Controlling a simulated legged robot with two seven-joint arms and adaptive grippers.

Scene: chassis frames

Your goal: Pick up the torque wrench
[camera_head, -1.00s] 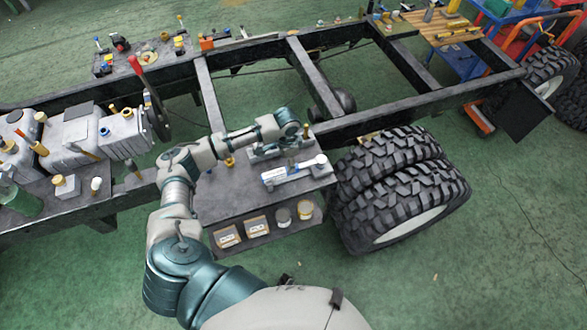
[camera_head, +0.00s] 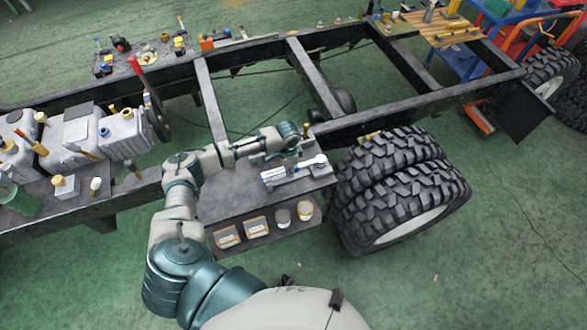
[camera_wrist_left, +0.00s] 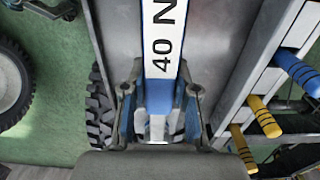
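The torque wrench (camera_head: 297,170) is a white and blue bar lying on the dark side shelf of the chassis. In the left wrist view the wrench (camera_wrist_left: 163,45) runs up the picture, with a white face marked "40 N" and a blue section below it. My left gripper (camera_wrist_left: 161,88) is open, with one finger on each side of the blue section. I cannot tell whether the fingers touch it. In the head view the left wrist is above the shelf and its fingers are largely hidden. My right gripper is not in view.
The chassis rail (camera_head: 400,113) runs behind. In the left wrist view, tools with blue and yellow handles (camera_wrist_left: 262,117) are at the right.

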